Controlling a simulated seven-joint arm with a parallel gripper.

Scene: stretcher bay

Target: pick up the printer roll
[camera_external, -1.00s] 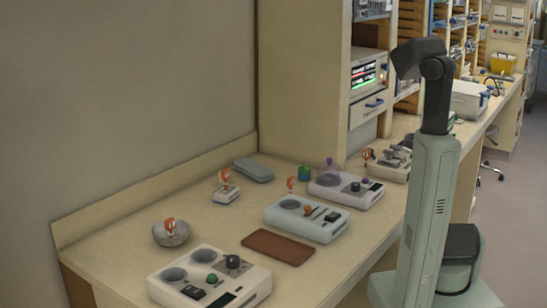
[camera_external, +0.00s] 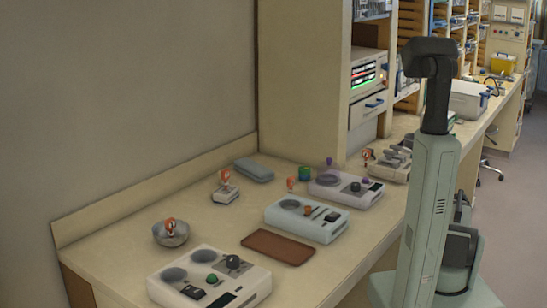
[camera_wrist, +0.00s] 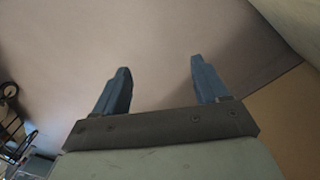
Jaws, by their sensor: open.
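I cannot make out the printer roll for certain in either view. Several small items stand on the counter (camera_external: 130,235) in the external view, among them a small green cylinder (camera_external: 305,173) near the back and small orange-and-white pieces, one of them in a metal bowl (camera_external: 171,238). My gripper (camera_wrist: 159,68) shows in the wrist view with its two blue fingers wide apart and nothing between them. It faces a plain brownish-grey surface, away from the counter items. In the external view my arm stands right of the counter; the fingers cannot be made out there.
White control boxes stand along the counter, one at the front (camera_external: 209,283), one in the middle (camera_external: 307,218) and one farther back (camera_external: 346,188). A tall cabinet (camera_external: 305,80) rises behind. Floor shows at right.

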